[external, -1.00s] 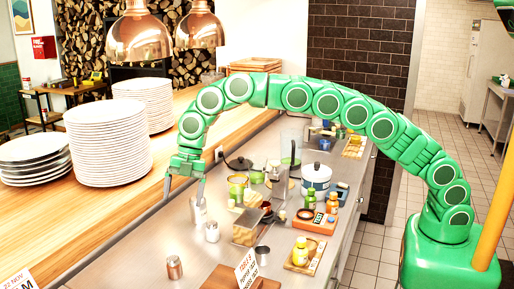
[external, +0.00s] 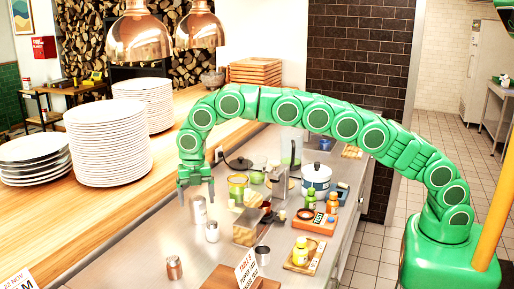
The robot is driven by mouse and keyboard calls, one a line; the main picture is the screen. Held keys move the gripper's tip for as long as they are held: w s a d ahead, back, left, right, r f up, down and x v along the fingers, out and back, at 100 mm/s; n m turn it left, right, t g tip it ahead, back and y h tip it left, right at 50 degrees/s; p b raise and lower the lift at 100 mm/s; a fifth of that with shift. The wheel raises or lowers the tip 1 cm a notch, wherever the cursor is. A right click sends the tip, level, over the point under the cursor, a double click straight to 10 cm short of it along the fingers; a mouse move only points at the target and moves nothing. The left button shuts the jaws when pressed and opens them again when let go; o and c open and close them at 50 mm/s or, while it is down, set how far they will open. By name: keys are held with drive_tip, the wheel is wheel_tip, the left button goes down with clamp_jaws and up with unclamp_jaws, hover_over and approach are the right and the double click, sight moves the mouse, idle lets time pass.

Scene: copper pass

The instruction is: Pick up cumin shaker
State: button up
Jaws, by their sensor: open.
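Several small shakers stand on the steel counter in the external view. A tall silver shaker (external: 198,213) is just below my gripper, a shorter pale one with a metal top (external: 212,232) stands to its right and nearer, and a copper-brown one (external: 174,267) stands at the near left. No label is readable, so I cannot tell which is the cumin shaker. My green gripper (external: 196,198) points down with its fingers apart. The tall silver shaker shows between and below the fingertips, and the gripper holds nothing. Contact with it cannot be made out.
Tall plate stacks (external: 108,143) stand on the wooden shelf (external: 60,222) at left. Copper heat lamps (external: 139,38) hang above. A white pot (external: 316,178), an orange scale (external: 312,222), bottles and containers crowd the counter right of my gripper. A sign card (external: 247,272) stands near.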

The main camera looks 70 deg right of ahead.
sight(198, 212)
drive_tip(key=shift+f, duration=2.9)
drive_tip(key=shift+d, duration=0.1)
drive_tip(key=shift+c, duration=0.2)
drive_tip(key=c, duration=1.1)
drive_tip(key=shift+r, duration=0.1)
drive_tip(key=shift+c, duration=0.2)
